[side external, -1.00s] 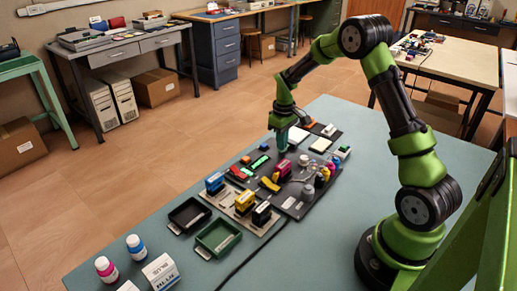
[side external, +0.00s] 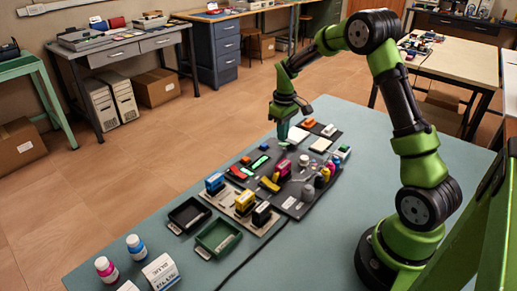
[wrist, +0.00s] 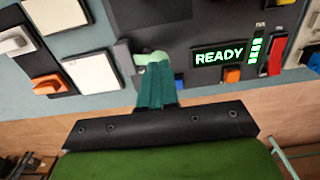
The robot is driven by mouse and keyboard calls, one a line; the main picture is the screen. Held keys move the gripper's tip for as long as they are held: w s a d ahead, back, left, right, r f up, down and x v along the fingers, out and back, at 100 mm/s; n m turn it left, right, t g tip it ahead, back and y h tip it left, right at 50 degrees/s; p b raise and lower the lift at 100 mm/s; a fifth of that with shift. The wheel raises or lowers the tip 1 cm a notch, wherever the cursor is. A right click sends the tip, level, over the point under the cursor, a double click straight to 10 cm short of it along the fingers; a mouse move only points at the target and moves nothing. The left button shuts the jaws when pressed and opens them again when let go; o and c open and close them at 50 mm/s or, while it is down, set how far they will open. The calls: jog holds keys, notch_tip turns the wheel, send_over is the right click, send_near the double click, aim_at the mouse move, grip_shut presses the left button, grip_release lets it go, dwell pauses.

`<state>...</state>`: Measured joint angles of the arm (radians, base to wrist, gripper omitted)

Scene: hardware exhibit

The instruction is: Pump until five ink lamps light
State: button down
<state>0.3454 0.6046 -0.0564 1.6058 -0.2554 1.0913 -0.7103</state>
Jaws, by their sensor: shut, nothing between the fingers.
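My gripper (side external: 283,141) is shut and empty, pointing down over the back part of the dark panel (side external: 290,208). In the wrist view its teal fingertips (wrist: 155,65) are at a pale green rounded piece, probably the pump cap (wrist: 150,57), and partly cover it. I cannot tell whether they touch it. A black display (wrist: 219,54) reads READY in green. Beside it, a narrow column of lamps (wrist: 256,50) has several lit green bars. The lit display also shows small in the side view (side external: 259,163).
A red rocker (wrist: 276,53) and an orange button (wrist: 232,75) are near the display. White pads (wrist: 91,73) lie left of my fingers. Coloured ink cartridges (side external: 245,201), a black tray (side external: 190,213) and a green tray (side external: 218,238) stand toward the front.

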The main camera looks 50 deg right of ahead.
aim_at(282, 144)
jog(key=shift+f, duration=0.15)
dwell(0.4)
jog(key=shift+f, duration=1.55)
jog(key=shift+r, duration=1.7)
notch_tip(282, 144, up, 7)
